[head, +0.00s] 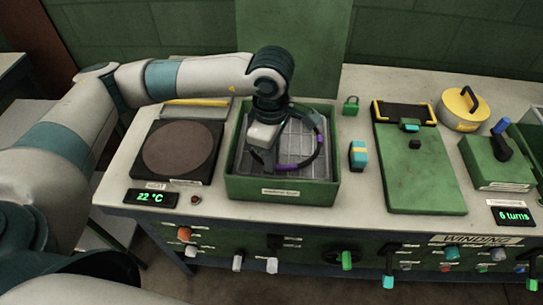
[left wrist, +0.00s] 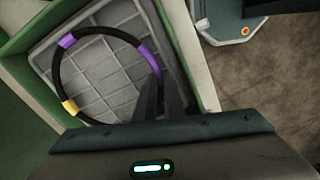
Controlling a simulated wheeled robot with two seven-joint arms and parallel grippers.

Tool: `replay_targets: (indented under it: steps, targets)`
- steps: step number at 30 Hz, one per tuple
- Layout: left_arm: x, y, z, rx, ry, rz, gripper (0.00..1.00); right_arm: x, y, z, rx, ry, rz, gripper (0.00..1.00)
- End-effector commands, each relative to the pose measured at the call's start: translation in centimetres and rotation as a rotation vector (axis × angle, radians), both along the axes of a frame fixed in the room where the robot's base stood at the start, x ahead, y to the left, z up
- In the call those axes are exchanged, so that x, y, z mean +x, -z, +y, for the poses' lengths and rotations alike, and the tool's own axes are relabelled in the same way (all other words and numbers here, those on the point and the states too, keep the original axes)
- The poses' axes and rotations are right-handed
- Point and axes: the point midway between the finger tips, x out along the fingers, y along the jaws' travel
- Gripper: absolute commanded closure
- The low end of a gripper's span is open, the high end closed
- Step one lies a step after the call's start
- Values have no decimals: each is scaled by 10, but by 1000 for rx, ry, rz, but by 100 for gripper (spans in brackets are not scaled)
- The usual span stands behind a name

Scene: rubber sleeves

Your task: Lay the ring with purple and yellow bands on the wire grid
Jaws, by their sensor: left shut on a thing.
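The black ring (head: 321,150) with purple and yellow bands is over the green tray in the head view. In the left wrist view the ring (left wrist: 100,117) shows two purple bands and one yellow band. My left gripper (head: 271,160) points down into the tray and is shut on the ring's edge; in the left wrist view its dark fingers (left wrist: 160,98) meet the ring beside a purple band. The grey wire grid (head: 297,137) lies inside the tray, under the ring; I cannot tell whether the ring touches it. My right gripper is not in view.
The green tray's walls (head: 265,190) surround the grid. A dark round plate (head: 180,148) stands to the left. Knobs line the bench front.

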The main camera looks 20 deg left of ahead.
Motion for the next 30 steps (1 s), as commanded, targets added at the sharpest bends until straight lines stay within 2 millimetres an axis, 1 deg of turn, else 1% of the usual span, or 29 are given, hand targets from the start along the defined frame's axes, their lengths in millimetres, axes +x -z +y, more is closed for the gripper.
replay_targets:
  steps: [5, 6, 8, 22, 23, 26, 30]
  targets:
    - [0, 1, 0, -1, 0, -1, 100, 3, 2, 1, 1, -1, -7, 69]
    - [0, 1, 0, 0, 0, 0, 87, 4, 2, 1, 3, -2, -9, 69]
    - [0, 1, 0, 0, 0, 0, 73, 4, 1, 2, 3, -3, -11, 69]
    - [0, -2, 0, 0, 0, 0, 73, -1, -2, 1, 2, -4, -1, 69]
    - [0, -2, 0, -1, 0, -2, 73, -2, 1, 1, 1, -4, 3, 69]
    - [1, -11, -1, -1, 0, -3, 73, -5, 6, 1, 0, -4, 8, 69]
    - [0, -29, -1, -1, 2, -3, 73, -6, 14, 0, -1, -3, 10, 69]
